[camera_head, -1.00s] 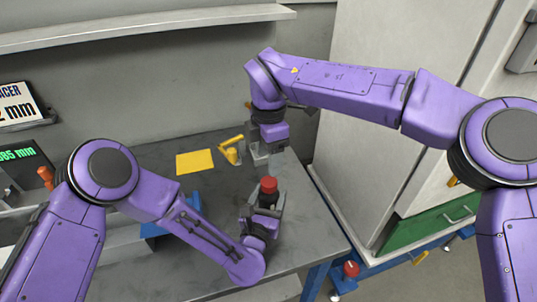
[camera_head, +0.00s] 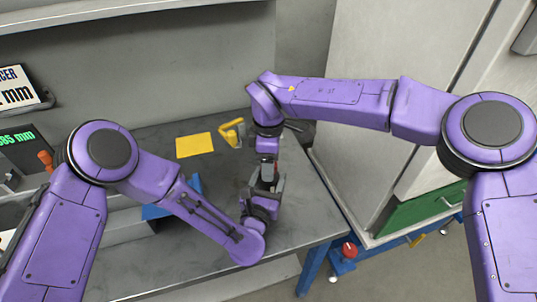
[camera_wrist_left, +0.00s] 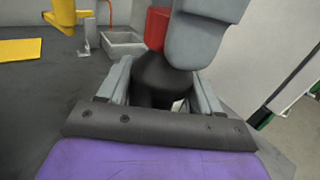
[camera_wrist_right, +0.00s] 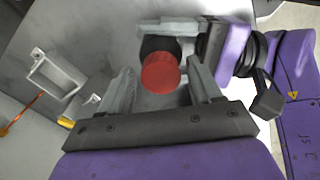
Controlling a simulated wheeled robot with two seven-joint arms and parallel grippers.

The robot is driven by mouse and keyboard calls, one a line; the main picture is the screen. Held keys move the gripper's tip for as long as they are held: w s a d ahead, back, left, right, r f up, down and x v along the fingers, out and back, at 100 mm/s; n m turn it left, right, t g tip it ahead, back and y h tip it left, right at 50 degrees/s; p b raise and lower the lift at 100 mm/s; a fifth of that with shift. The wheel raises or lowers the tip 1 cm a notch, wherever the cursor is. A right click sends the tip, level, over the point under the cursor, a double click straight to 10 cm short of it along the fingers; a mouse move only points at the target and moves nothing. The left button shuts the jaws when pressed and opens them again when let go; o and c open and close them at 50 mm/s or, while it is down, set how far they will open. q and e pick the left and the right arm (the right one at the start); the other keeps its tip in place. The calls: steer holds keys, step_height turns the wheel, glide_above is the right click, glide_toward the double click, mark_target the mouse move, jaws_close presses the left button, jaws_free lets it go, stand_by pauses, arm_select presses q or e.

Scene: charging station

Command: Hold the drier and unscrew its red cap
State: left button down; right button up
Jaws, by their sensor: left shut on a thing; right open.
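The drier is a dark body (camera_wrist_left: 155,80) held between the fingers of my left gripper (camera_wrist_left: 160,92), above the bench. Its red cap (camera_wrist_right: 161,73) points up toward my right gripper (camera_wrist_right: 160,88). My right gripper is open, with one finger on each side of the cap and visible gaps to it in the right wrist view. In the head view my left gripper (camera_head: 265,182) is shut on the drier, and my right gripper (camera_head: 268,165) hangs over it, hiding most of the cap. In the left wrist view a right finger covers part of the red cap (camera_wrist_left: 157,28).
A yellow sheet (camera_head: 194,145) and a yellow fixture (camera_head: 232,133) lie behind on the grey bench (camera_head: 305,215). A small grey open box (camera_wrist_right: 55,77) stands nearby. A cabinet with a green drawer (camera_head: 420,206) is to the right. The bench's front right is clear.

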steer(key=c, duration=1.1)
steer(key=n, duration=0.6)
steer(key=shift+n, duration=0.3)
steer(key=n, duration=0.5)
steer(key=shift+r+n, duration=0.1)
steer(key=shift+n, duration=0.3)
steer(key=n, duration=0.6)
arm_select(q)
steer(key=shift+d, duration=0.1)
arm_select(e)
steer(key=n, duration=0.6)
steer(key=shift+a, duration=0.1)
steer(key=n, duration=0.6)
steer(key=shift+s, duration=0.1)
arm_select(q)
steer(key=shift+f, duration=0.1)
arm_select(e)
steer(key=n, duration=0.3)
steer(key=shift+n, duration=0.3)
steer(key=n, duration=0.9)
